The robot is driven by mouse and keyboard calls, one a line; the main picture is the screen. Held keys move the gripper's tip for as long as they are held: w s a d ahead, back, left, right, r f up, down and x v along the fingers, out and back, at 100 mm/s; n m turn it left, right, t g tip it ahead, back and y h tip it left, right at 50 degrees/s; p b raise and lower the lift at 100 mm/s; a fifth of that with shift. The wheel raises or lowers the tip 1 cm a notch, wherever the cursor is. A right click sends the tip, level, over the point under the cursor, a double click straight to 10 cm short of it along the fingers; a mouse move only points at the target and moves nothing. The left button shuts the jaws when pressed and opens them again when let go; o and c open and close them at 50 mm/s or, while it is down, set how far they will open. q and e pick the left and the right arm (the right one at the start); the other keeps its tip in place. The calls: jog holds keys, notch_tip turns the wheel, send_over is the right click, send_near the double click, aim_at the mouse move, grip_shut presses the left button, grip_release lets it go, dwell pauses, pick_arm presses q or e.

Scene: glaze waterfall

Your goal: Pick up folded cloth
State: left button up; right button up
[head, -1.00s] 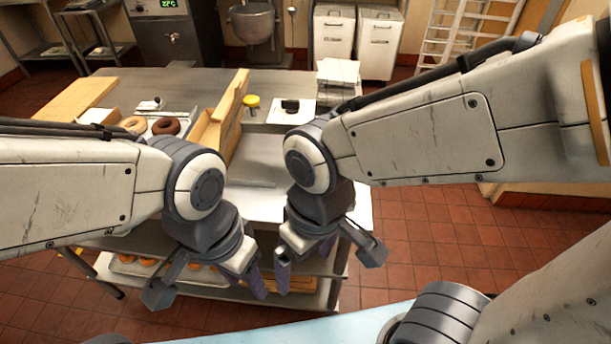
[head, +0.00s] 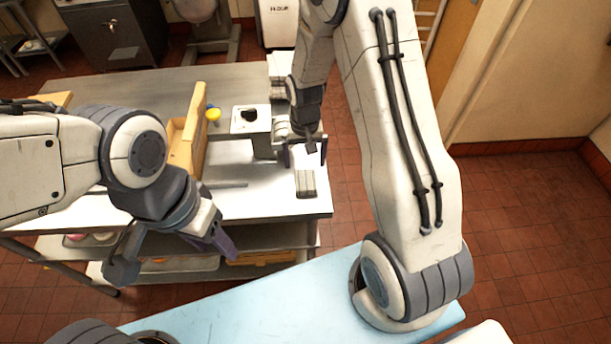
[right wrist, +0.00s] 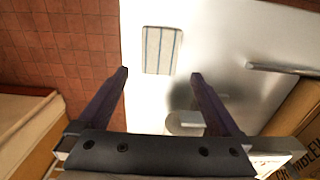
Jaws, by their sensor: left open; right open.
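The folded cloth (head: 306,183) is a small pale rectangle with dark stripes. It lies flat on the steel table (head: 250,200) near its right edge. In the right wrist view the cloth (right wrist: 161,50) lies ahead of the fingertips, between their lines, with a gap to them. My right gripper (head: 305,150) is open and empty, just behind the cloth in the head view; its two fingers also show in the right wrist view (right wrist: 160,75). My left gripper (head: 222,245) hangs empty in front of the table's front edge, away from the cloth.
A wooden box (head: 188,140) stands left of the cloth, with a yellow-topped item (head: 213,115) beside it. A thin metal rod (head: 228,184) lies on the table. A white plate with a dark opening (head: 250,118) is behind.

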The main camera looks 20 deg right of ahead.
aim_at(305, 178)
jog(key=shift+f, duration=0.6)
jog(key=shift+s+f+p, duration=0.15)
jog(key=shift+f+p, duration=0.15)
jog(key=shift+p, duration=0.15)
jog(key=f, duration=0.1)
jog(key=f+p, duration=0.1)
jog(key=f, duration=0.1)
jog(key=shift+s+a+p, duration=0.1)
jog(key=shift+s+p, duration=0.15)
jog(key=shift+p, duration=0.1)
jog(key=shift+f, duration=0.8)
jog(key=c, duration=1.2)
jog(key=shift+c, duration=0.2)
jog(key=shift+r, duration=0.1)
